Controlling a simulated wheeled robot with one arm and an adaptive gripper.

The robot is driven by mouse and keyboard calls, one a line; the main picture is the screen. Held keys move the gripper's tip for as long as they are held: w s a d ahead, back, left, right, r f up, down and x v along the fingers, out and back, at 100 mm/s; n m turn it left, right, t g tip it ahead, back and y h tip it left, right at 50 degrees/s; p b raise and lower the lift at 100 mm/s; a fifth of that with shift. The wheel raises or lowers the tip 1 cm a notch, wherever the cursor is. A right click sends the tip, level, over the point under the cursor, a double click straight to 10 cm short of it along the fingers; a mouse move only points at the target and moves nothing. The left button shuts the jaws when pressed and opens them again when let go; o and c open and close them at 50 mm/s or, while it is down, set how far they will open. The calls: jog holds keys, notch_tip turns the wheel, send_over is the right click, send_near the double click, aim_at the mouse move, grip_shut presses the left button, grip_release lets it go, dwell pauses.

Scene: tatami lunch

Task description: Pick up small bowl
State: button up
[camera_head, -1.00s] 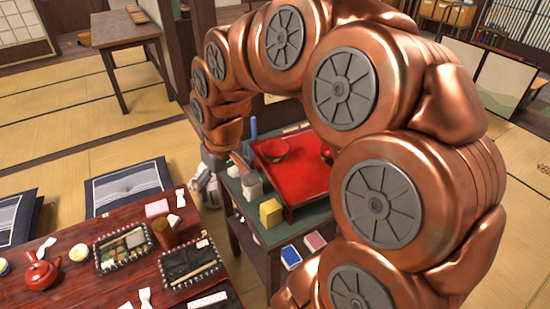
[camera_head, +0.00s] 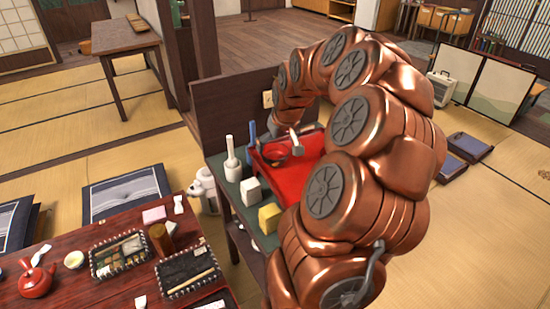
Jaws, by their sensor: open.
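The small bowl (camera_head: 275,154) is dark red and sits on the red tray (camera_head: 300,175) on the green-topped side table. My gripper (camera_head: 282,141) is open, at the end of my copper-coloured arm, and hangs right over the bowl. Its fingers partly cover the bowl, and I cannot tell whether they touch it. My arm hides the right part of the tray.
A white mortar with pestle (camera_head: 232,165), a white block (camera_head: 251,190), a yellow block (camera_head: 269,217) and an upright blue item (camera_head: 252,133) stand beside the tray. A low dark-red table (camera_head: 115,285) with a red teapot (camera_head: 38,278) is at lower left.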

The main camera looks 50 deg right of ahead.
aim_at(273, 158)
jog(key=shift+p+x, duration=0.7)
jog(key=shift+x, duration=1.75)
jog(key=shift+d, duration=0.1)
jog(key=shift+c, duration=0.2)
jog(key=c, duration=0.9)
jog(key=shift+r, duration=0.1)
